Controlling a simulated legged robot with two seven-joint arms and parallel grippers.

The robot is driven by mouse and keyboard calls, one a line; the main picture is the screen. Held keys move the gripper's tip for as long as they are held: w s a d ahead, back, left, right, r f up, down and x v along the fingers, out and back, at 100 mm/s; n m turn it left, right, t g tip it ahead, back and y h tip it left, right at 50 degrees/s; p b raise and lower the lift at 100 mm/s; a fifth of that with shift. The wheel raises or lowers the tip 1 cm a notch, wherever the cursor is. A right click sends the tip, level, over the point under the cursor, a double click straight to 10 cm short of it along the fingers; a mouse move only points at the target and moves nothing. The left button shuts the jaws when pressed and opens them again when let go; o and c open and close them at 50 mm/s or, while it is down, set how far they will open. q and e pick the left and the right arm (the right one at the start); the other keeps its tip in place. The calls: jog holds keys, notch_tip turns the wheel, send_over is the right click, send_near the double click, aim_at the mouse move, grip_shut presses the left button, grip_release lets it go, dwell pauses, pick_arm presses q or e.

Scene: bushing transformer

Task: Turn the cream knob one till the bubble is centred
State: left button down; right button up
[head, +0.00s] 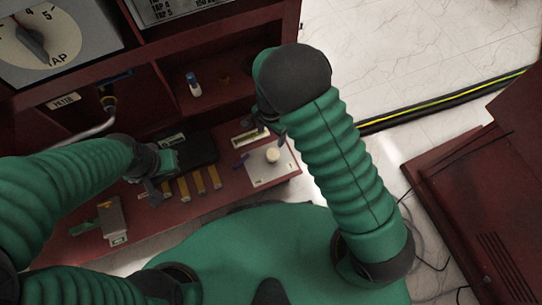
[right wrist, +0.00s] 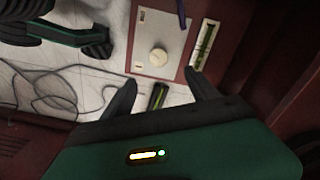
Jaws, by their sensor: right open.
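The cream knob (head: 272,155) is a small round cap on a white plate (head: 262,174) at the right end of the red bench. The knob also shows in the right wrist view (right wrist: 158,58), ahead of my right gripper (right wrist: 160,79), which is open with nothing between its fingertips. In the head view the right gripper (head: 268,124) is just behind the knob, partly hidden by its arm. A pale-framed level vial (right wrist: 204,44) lies beside the plate; its bubble is too small to place. My left gripper (head: 155,188) is over the bench, left of the yellow strips.
Several yellow strips (head: 192,186) and a dark case (head: 196,150) lie on the bench. A blue-capped bottle (head: 194,88) stands on the shelf behind. A grey block (head: 112,220) is at the left. A dark-red cabinet (head: 480,200) stands at the right, with cables on the floor.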

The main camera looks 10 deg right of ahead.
jog(key=f+b, duration=0.3)
jog(key=f, duration=0.2)
jog(key=f+b, duration=0.3)
jog(key=f, duration=0.3)
jog(key=f+b, duration=0.3)
jog(key=f, duration=0.3)
jog(key=shift+s+d, duration=0.15)
jog(key=shift+d, duration=0.25)
jog(key=shift+r, duration=0.1)
jog(key=c, duration=1.4)
